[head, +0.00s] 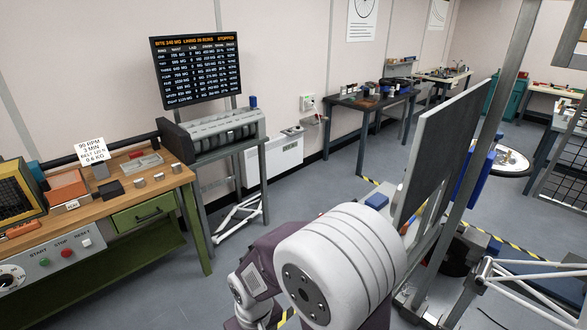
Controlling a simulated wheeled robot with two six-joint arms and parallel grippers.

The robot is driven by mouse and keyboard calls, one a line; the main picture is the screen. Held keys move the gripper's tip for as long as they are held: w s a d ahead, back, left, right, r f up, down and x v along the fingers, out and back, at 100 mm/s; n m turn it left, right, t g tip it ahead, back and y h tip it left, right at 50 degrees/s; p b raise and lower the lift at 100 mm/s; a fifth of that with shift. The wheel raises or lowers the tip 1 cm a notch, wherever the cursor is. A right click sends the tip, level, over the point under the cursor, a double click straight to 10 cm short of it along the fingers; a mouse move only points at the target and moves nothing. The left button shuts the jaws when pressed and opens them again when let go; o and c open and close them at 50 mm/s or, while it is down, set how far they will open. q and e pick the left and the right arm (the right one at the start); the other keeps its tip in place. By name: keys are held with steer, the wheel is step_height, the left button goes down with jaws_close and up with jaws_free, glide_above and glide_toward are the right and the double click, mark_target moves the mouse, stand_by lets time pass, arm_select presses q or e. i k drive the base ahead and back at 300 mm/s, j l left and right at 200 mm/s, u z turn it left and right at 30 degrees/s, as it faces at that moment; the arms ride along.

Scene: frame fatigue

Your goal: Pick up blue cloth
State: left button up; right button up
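I see nothing that I can clearly make out as a blue cloth. A small blue item (376,201) shows just left of the dark upright panel, low down. It is too small to tell whether it is cloth. Another small blue item (253,102) stands on the grey ribbed machine below the display. Neither gripper is in view, and nothing shows of what they hold.
A wooden workbench (128,187) with a green drawer stands at left. A display board (196,70) hangs behind it. A dark upright panel (440,150) blocks part of the right side. Grey floor (310,185) is clear in the middle. A dark table (372,100) stands at the back wall.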

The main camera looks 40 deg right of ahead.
mark_target(377, 201)
steer(key=i+z, duration=0.45)
steer(key=i+j+z, duration=0.2)
steer(key=z, duration=0.25)
steer(key=i+j+z, duration=0.3)
steer(key=i+z, duration=0.35)
steer(key=z, duration=0.25)
steer(key=i+j+z, duration=0.2)
steer(key=z, duration=0.3)
steer(key=i+j+z, duration=0.2)
steer(key=z, duration=0.25)
steer(key=i+j+z, duration=0.1)
steer(key=j+z, duration=0.15)
steer(key=z, duration=0.2)
steer(key=i+j+z, duration=0.1)
steer(key=j+z, duration=0.2)
steer(key=z, duration=0.15)
steer(key=j+z, duration=0.3)
steer(key=z, duration=0.2)
steer(key=j+z, duration=0.45)
steer(key=i+l, duration=0.05)
steer(key=l, duration=0.05)
